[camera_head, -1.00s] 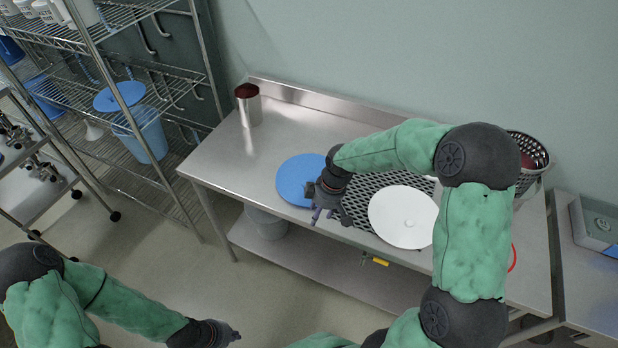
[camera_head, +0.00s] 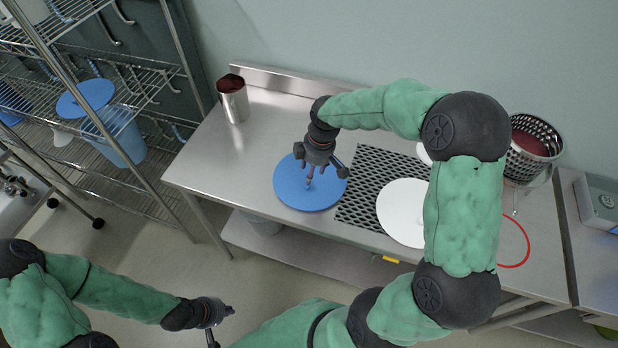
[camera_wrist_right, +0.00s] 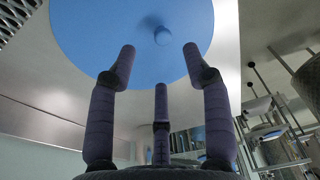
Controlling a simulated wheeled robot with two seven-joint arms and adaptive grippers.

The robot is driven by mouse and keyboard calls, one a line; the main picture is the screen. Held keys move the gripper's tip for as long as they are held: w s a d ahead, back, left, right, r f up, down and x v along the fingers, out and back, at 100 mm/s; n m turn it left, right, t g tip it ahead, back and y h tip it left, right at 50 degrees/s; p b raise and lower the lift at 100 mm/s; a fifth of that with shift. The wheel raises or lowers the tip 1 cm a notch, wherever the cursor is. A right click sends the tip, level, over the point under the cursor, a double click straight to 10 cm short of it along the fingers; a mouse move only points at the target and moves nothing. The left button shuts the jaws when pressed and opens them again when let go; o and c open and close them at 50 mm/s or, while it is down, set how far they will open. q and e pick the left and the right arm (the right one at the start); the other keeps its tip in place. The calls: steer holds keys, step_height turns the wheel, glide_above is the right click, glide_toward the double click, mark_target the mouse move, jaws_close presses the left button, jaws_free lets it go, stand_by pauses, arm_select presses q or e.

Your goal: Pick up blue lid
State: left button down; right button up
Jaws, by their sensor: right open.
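The blue lid (camera_head: 290,196) is a flat round disc lying on the steel table, left of the black perforated mat. In the right wrist view the blue lid (camera_wrist_right: 105,30) fills the upper middle, with its small round knob (camera_wrist_right: 162,36) between the fingers. My right gripper (camera_head: 311,180) points down over the lid, its fingers spread around the knob, open and empty. In the wrist view the right gripper (camera_wrist_right: 159,60) seems apart from the knob. My left gripper (camera_head: 222,326) is low in front of the table, its fingers spread and empty.
A white lid (camera_head: 402,212) lies on the black mat (camera_head: 368,190). A steel cup (camera_head: 234,104) stands at the back left, a perforated basket (camera_head: 530,150) at the right.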

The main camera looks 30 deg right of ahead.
mark_target(326, 189)
steer(key=shift+w+a+f, duration=0.1)
steer(key=shift+w+f, duration=0.1)
steer(key=shift+f, duration=0.85)
steer(key=shift+a+f+b, duration=0.15)
steer(key=shift+f+b, duration=0.15)
steer(key=shift+f, duration=0.2)
steer(key=f, duration=0.2)
steer(key=f+b, duration=0.1)
steer(key=f, duration=0.1)
steer(key=shift+w+a, duration=0.25)
steer(key=shift+a, duration=0.1)
steer(key=shift+r, duration=0.1)
jaws_close()
